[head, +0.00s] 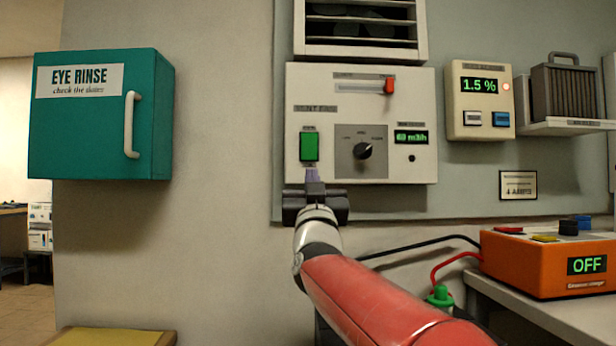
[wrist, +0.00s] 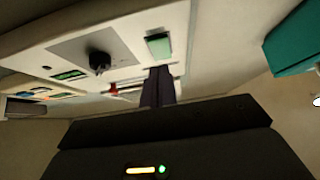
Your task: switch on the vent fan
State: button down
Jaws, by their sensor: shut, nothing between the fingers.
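The white vent fan panel (head: 428,105) is on the wall, below a louvred vent (head: 360,47). It has a green rectangular switch (head: 309,145), a black round knob (head: 363,150), a slider with a red handle (head: 389,86) and a small lit green display (head: 411,137) that seems to read 60 m3/h. My gripper (head: 312,176) is shut and empty, its fingertips just below the green switch. In the wrist view the fingertips (wrist: 158,74) are close under the switch (wrist: 159,46); I cannot tell whether they touch it.
A teal eye rinse cabinet (head: 90,140) hangs left. Right of the panel are a cream meter reading 1.5 % (head: 480,130) and a shelf (head: 570,125). An orange charger reading OFF (head: 540,262) stands on the bench (head: 575,318), with black and red cables near my arm.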

jog(key=f+b+v, duration=0.1)
jog(key=v, duration=0.5)
jog(key=shift+w, duration=0.25)
jog(key=shift+f, duration=0.1)
